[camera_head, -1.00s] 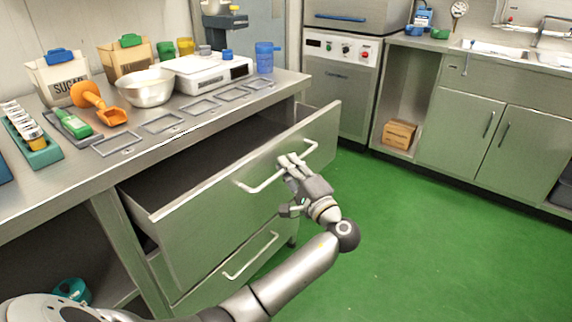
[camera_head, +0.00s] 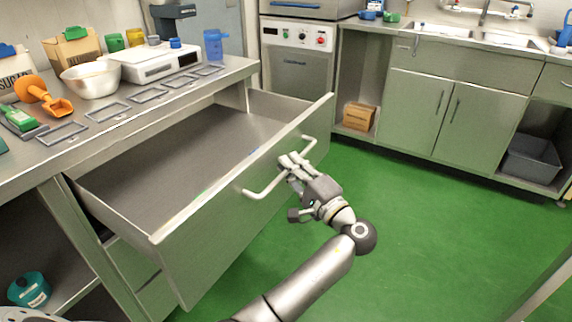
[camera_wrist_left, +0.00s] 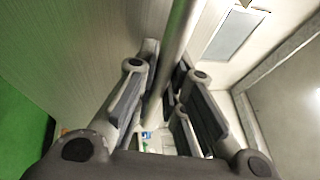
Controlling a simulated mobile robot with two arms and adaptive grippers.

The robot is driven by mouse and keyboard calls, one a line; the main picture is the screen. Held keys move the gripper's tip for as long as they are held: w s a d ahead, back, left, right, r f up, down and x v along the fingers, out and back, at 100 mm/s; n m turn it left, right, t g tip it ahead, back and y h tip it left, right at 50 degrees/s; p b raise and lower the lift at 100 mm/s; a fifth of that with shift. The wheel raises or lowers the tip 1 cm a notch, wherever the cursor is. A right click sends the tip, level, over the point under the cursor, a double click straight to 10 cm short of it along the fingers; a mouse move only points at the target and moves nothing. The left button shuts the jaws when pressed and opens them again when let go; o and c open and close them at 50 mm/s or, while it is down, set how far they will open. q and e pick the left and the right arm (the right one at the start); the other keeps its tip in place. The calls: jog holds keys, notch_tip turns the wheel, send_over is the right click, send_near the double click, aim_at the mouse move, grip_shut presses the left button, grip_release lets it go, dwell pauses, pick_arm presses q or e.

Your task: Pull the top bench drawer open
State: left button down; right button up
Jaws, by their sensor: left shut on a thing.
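The top bench drawer (camera_head: 225,222) is steel and stands far out from the bench, its empty-looking interior showing. Its long bar handle (camera_head: 262,189) runs across the front. My left gripper (camera_head: 288,164) is shut on this handle near its middle. In the left wrist view the handle bar (camera_wrist_left: 178,48) passes between the two fingers (camera_wrist_left: 160,100). The lower drawer (camera_head: 130,272) is closed and mostly hidden below the top one. My right gripper is not in view.
The bench top (camera_head: 150,112) carries a metal bowl (camera_head: 90,80), a white scale (camera_head: 155,62), an orange scoop (camera_head: 45,97) and several grey frames. Green floor (camera_head: 430,215) is clear to the right. A sink cabinet (camera_head: 450,110) stands at the back.

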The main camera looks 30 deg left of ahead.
pick_arm(q)
jog(key=shift+f, duration=0.1)
jog(key=c, duration=1.8)
grip_release()
jog(key=shift+o, duration=0.2)
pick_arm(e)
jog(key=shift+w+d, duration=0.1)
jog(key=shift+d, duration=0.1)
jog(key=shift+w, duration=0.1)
pick_arm(q)
jog(key=v, duration=0.7)
jog(key=shift+d, duration=0.2)
jog(key=shift+s+f, duration=0.1)
jog(key=shift+s, duration=0.05)
